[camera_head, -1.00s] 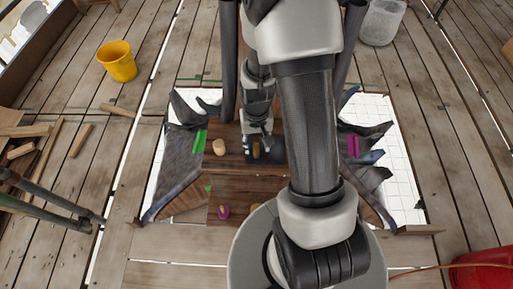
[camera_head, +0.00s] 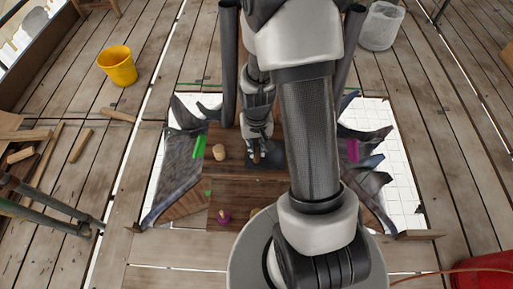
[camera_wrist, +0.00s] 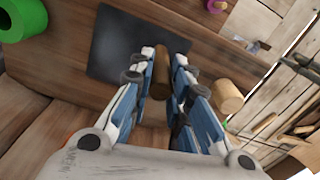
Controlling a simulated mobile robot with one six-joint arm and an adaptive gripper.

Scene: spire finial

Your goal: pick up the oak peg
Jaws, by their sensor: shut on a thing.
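The oak peg, a short brown cylinder (camera_wrist: 160,82), stands between the two blue-and-white fingers of my gripper (camera_wrist: 163,62) in the wrist view. My gripper is shut on it, with a finger against each side. In the head view my gripper (camera_head: 257,150) is low over the dark mat (camera_head: 272,160), and the peg (camera_head: 257,158) shows small at its fingertips. The dark mat also shows behind the peg in the wrist view (camera_wrist: 112,50). I cannot tell whether the peg's lower end touches the mat.
A paler wooden cylinder (camera_head: 219,152) stands close to the left. Dark jagged panels (camera_head: 183,165) flank the wooden board. A yellow bucket (camera_head: 118,67) stands far left.

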